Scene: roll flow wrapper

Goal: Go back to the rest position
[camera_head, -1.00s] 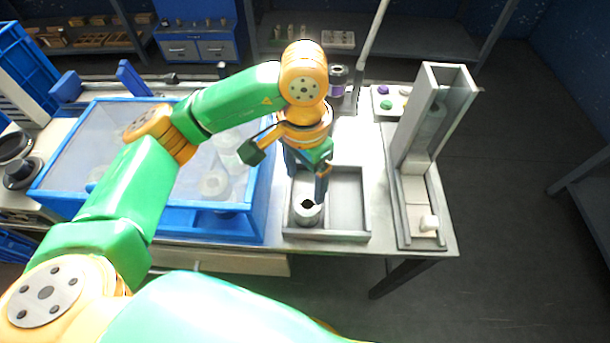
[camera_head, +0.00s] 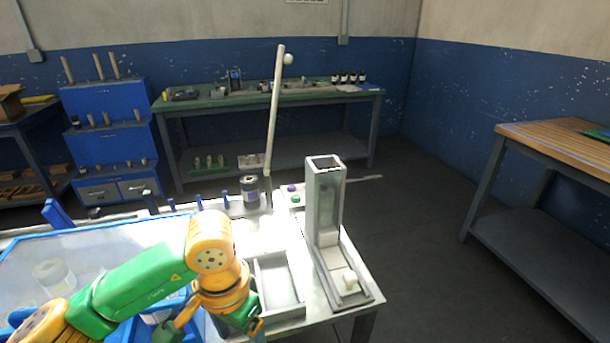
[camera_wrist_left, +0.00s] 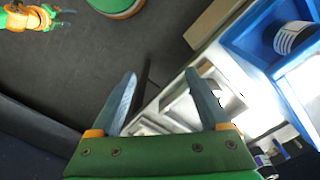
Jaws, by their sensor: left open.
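My left gripper (camera_head: 245,325) hangs at the bottom of the head view, at the left side of the grey divided tray (camera_head: 280,284). Its fingertips are cut off or hard to see there. In the left wrist view the left gripper (camera_wrist_left: 168,80) has its two fingers wide apart with nothing between them. The tray's right compartment looks empty; the arm hides the left one. My right gripper (camera_wrist_left: 64,18) shows small at the top left of the left wrist view, over the floor, with its fingers apart and nothing seen between them.
A blue bin with a clear cover (camera_head: 110,246) holds rolls, left of the tray. A grey upright chute (camera_head: 324,205) stands to the right. A tall pole (camera_head: 274,110) and a dark-topped roll (camera_head: 250,189) stand behind. Open floor lies right of the table.

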